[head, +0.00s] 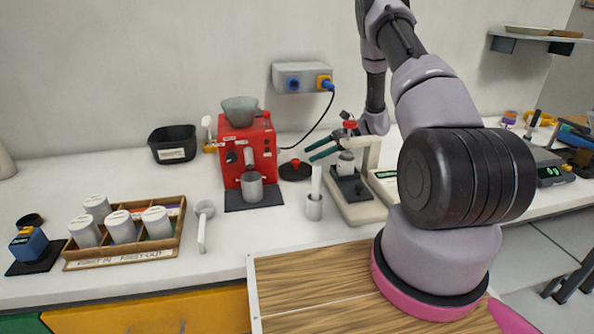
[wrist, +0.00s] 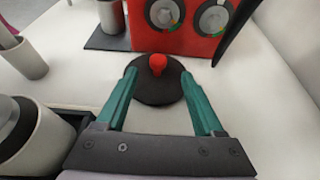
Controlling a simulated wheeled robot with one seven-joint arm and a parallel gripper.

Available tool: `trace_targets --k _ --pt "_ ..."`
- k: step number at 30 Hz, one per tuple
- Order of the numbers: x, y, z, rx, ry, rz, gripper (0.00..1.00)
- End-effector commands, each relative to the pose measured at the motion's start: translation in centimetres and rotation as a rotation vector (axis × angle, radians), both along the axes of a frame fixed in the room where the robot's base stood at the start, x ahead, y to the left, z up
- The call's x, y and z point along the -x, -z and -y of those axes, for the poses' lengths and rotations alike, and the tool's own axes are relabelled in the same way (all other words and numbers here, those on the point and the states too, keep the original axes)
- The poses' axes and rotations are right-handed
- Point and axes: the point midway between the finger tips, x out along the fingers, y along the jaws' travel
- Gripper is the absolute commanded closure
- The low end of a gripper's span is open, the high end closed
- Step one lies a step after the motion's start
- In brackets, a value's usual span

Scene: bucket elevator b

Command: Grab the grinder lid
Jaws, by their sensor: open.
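The grinder lid (head: 295,171) is a black disc with a red knob, lying flat on the white counter just right of the red grinder (head: 246,150). In the wrist view the lid (wrist: 152,90) lies ahead, and its red knob is between and slightly beyond the green fingertips. My gripper (head: 312,152) is open, its two green fingers pointing left toward the lid. In the wrist view my gripper (wrist: 160,80) spans the lid's near part with nothing held. Whether the fingers touch the lid I cannot tell.
A white cup with a tall stick (head: 314,205) stands in front of the lid. A scale-like press stand (head: 352,200) is below my wrist. A wooden rack of canisters (head: 170,243) is at left.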

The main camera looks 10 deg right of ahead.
Motion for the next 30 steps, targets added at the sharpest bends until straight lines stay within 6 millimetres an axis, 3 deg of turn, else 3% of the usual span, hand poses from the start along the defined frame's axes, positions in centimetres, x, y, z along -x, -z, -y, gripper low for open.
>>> trace_targets --k 8,15,25,26,30 --pt "0.1 1.0 -2.4 0.002 -0.001 0.001 0.31" --pt "0.4 2.2 -5.7 0.003 -0.003 0.000 0.31" --pt "0.3 2.6 -6.6 0.003 0.000 0.002 0.31" --pt "0.3 2.6 -6.6 0.002 0.000 0.002 0.34" --pt "0.3 2.6 -6.6 0.002 0.000 0.002 0.88"
